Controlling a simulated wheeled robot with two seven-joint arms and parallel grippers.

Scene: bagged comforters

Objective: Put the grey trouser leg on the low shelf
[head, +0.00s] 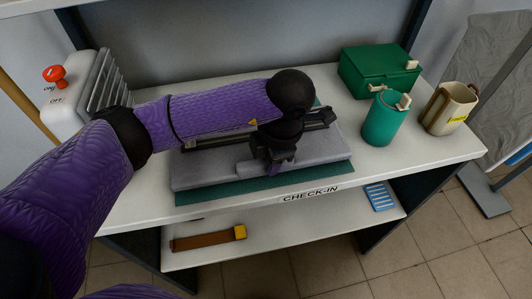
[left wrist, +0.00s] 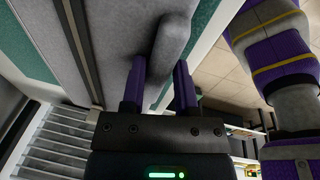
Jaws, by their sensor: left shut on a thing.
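The grey trouser leg (head: 210,174) lies flat on a dark green mat (head: 222,194) on the white table. It looks like a thick grey padded slab, and my arm hides part of it. My left gripper (head: 277,168) points down at its front part, with its fingers on a raised grey fold. In the left wrist view the fingers of my left gripper (left wrist: 160,85) stand on either side of this grey fold (left wrist: 174,38). The low white shelf (head: 290,240) is below the tabletop. My right gripper is not in view.
A brown bar with a yellow end (head: 208,240) lies on the low shelf's left, a blue slatted piece (head: 380,196) on its right. The shelf's middle is clear. A green box (head: 375,72), green cup (head: 384,120) and beige jug (head: 448,110) stand on the table's right.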

